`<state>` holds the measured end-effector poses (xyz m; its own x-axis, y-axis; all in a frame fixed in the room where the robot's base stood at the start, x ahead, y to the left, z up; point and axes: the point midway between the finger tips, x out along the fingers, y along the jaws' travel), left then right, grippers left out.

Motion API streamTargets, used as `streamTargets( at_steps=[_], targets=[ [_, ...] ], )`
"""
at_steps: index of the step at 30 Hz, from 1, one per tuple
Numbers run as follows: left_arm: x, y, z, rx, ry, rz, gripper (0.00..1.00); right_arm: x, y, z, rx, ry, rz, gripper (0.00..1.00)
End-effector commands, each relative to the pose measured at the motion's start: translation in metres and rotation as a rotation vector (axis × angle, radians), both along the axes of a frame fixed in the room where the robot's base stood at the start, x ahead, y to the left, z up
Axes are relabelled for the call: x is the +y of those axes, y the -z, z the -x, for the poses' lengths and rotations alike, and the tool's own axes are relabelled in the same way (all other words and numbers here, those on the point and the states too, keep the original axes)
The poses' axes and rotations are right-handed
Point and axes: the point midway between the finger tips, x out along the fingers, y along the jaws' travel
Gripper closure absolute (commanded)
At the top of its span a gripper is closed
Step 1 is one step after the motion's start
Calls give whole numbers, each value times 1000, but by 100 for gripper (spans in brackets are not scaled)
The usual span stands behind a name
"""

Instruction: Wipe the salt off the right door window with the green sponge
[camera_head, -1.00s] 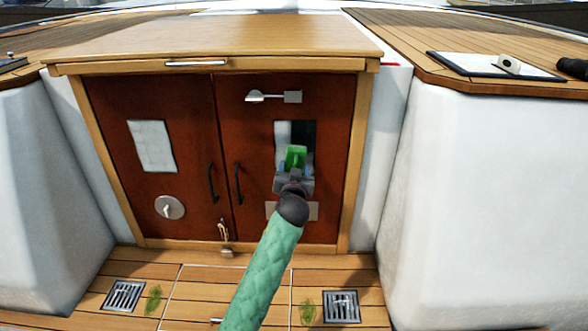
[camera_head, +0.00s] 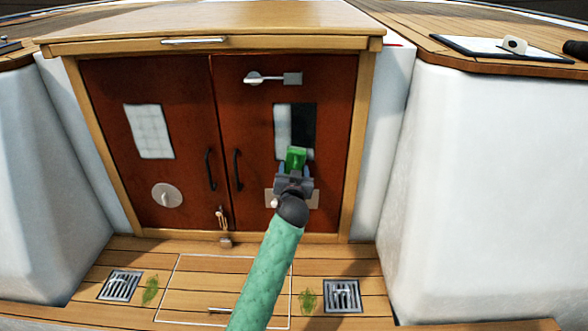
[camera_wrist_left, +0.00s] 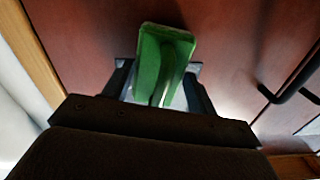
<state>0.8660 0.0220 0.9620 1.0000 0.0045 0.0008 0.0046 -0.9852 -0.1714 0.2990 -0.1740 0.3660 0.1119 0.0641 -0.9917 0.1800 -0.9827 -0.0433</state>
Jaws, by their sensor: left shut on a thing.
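The green sponge (camera_head: 296,157) is held in my left gripper (camera_head: 295,172), which is shut on it, in front of the right door (camera_head: 335,130). The right door window (camera_head: 295,128) shows a pale, salt-covered left part and a dark, clear right part. The sponge overlaps the window's lower edge in the head view; I cannot tell whether it touches. In the left wrist view the sponge (camera_wrist_left: 164,60) stands between the fingers against the reddish-brown door. My right gripper is not in view.
The left door window (camera_head: 149,131) is pale all over. Door handles (camera_head: 238,170) are near the middle seam, and a metal latch (camera_head: 272,78) sits above the right window. White cockpit walls (camera_head: 480,190) stand at both sides. Drain grates (camera_head: 342,295) lie in the floor.

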Motion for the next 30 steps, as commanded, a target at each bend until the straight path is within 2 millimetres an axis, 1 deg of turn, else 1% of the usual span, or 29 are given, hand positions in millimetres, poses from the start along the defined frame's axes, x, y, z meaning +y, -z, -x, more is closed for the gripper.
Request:
streamTargets(
  at_steps=[1,5,14,18,23,30],
  targets=[
    [0,3,0,1,0,0,66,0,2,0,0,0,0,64],
    [2,2,0,1,0,0,66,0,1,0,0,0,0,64],
    [19,1,2,1,-1,1,66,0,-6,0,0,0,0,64],
    [21,0,2,-1,0,1,66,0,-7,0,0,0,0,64],
    [21,-8,2,-1,0,1,66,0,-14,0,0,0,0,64],
    [20,-26,0,-1,0,2,66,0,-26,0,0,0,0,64]
  ],
)
